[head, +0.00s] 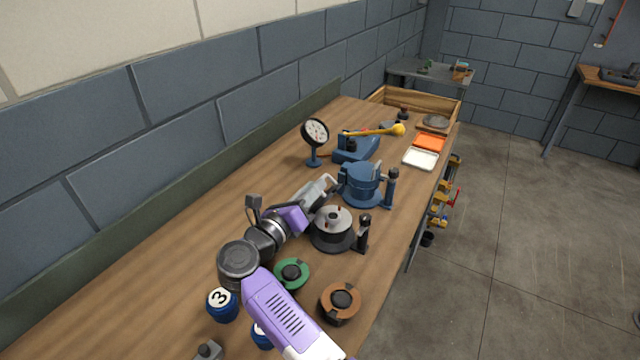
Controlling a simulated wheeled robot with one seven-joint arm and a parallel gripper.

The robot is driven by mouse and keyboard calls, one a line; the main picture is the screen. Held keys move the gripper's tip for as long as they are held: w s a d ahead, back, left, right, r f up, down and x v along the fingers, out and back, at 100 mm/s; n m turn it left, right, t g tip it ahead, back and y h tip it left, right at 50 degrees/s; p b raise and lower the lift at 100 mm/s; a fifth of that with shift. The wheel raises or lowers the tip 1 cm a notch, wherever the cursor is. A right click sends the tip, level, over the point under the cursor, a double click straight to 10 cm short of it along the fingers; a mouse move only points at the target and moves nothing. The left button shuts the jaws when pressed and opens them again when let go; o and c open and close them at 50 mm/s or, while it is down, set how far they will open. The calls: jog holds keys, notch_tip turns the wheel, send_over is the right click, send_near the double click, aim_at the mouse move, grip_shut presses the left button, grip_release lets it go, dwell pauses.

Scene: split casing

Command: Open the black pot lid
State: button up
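A round grey casing with a dark base (332,230) stands near the bench middle, with a black upright handle (363,232) at its right. It is the nearest match I see to a black pot; I cannot clearly make out a separate black lid. My gripper (330,184) is just behind and left of it, close to a blue round casing (361,184) with its own dark upright handle. I cannot tell whether the gripper touches either casing. Its fingertips are small, and their gap is unclear. My purple and white arm crosses the near bench and hides part of it.
A green ring part (291,273) and a brown ring part (341,301) lie near my arm, with a blue numbered piece (222,304). A dial gauge (315,135) and a yellow-handled blue tool (357,146) stand farther back. White (420,159) and orange (429,142) trays lie right.

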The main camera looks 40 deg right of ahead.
jog(key=shift+v, duration=1.55)
